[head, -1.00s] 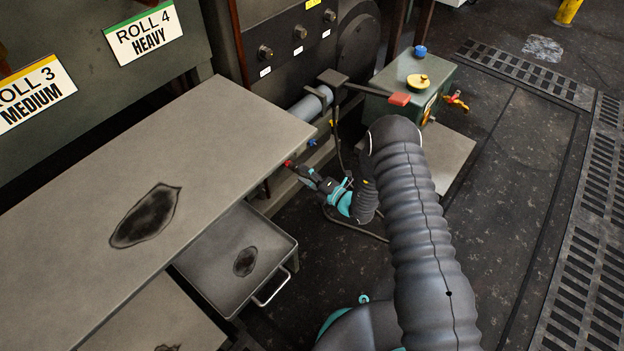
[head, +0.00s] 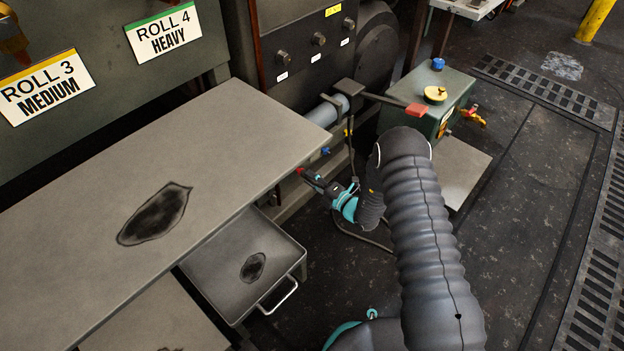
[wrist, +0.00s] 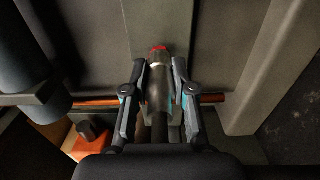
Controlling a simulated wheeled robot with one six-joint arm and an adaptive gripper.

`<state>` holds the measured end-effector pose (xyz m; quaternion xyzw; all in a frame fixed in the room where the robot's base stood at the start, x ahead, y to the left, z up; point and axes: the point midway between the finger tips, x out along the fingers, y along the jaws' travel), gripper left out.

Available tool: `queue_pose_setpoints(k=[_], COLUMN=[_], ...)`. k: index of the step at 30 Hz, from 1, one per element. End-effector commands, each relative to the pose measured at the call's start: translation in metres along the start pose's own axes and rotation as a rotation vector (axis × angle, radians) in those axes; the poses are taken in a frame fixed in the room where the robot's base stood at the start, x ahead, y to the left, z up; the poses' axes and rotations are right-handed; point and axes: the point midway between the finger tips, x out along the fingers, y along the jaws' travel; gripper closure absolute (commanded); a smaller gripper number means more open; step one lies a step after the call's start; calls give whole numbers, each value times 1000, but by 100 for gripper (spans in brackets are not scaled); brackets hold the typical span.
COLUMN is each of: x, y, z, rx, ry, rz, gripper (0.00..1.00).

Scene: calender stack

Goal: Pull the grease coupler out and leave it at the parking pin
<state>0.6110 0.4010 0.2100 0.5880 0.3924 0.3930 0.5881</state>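The grease coupler (wrist: 158,88) is a dark metal cylinder with a red end. In the wrist view it lies lengthwise between the fingers of my gripper (wrist: 159,94), and the pads appear to press on both sides. The red end points away from me toward a grey surface; whether it is still seated there I cannot tell. In the head view my gripper (head: 314,181) is beside the bench's right end, with the red tip (head: 299,170) just beyond the fingers. A small blue-tipped fitting (head: 326,151) sits nearby; I cannot tell whether it is the parking pin.
The steel bench (head: 240,130) is left of my gripper, with an open drawer (head: 225,285) below. A green box (head: 418,85) with a yellow knob stands at the back right. A dark hose (head: 365,240) loops below my gripper.

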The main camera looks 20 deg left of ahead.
Motion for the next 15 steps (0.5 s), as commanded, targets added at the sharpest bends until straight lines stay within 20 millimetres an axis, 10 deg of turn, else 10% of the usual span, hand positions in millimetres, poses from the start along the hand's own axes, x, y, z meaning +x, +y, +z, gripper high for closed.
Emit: queue_pose_setpoints(k=[15], x=[-2], y=[0], z=[0], rx=[-2], ry=[0], rz=[0], gripper=[100])
